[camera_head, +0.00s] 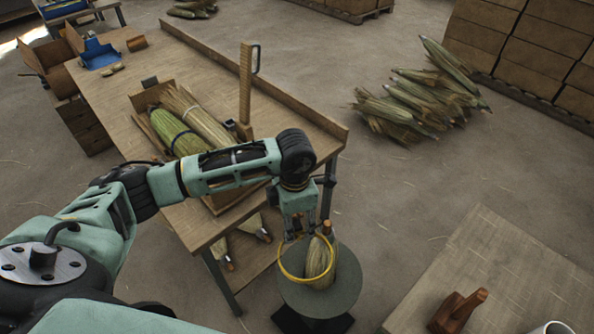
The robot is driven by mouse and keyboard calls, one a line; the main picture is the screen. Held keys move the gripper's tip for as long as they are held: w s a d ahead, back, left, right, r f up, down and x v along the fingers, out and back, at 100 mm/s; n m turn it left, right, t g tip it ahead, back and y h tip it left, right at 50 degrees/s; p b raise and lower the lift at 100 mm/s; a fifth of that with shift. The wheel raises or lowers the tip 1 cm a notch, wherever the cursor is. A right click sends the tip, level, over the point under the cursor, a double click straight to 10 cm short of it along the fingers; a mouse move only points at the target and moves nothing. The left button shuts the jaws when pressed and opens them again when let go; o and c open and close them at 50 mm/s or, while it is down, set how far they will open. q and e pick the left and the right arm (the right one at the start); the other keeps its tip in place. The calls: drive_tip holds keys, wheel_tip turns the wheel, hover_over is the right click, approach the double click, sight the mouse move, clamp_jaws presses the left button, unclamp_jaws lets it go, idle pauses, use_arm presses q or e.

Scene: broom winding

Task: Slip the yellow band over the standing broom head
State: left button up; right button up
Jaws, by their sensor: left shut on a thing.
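The yellow band (281,266) is an open ring hanging tilted below my left gripper (299,232). My left gripper points down and is shut on the band's upper edge. The broom head (318,258), pale straw bristles with a brown top, stands on a round grey-green stand (342,295). In this view the bristles show through the right part of the ring; I cannot tell whether the band is around them or in front of them. The gripper is just above and to the left of the broom head's top. My right gripper is out of view.
A wooden workbench (215,92) behind my arm carries a tray of straw bundles (197,118) and an upright wooden post (245,85). Another table (500,270) is at the lower right with a brown wooden object (457,312). Bundles (415,103) lie on the floor.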

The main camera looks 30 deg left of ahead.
use_arm(q)
drive_tip(key=shift+w+a+r+n+p, duration=0.7)
drive_tip(key=shift+w+r+n+p, duration=2.1)
drive_tip(key=shift+n, duration=2)
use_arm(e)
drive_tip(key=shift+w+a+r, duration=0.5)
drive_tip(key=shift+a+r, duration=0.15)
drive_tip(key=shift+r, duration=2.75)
use_arm(q)
drive_tip(key=shift+s+f+b, duration=0.25)
drive_tip(key=shift+f+b, duration=4.7)
drive_tip(key=shift+f, duration=1.25)
drive_tip(key=shift+s+f+b, duration=0.2)
drive_tip(key=shift+f+b, duration=4.7)
drive_tip(key=shift+f, duration=1.35)
drive_tip(key=shift+s+f+b, duration=0.25)
drive_tip(key=shift+f+b, duration=4.7)
drive_tip(key=shift+f, duration=1.25)
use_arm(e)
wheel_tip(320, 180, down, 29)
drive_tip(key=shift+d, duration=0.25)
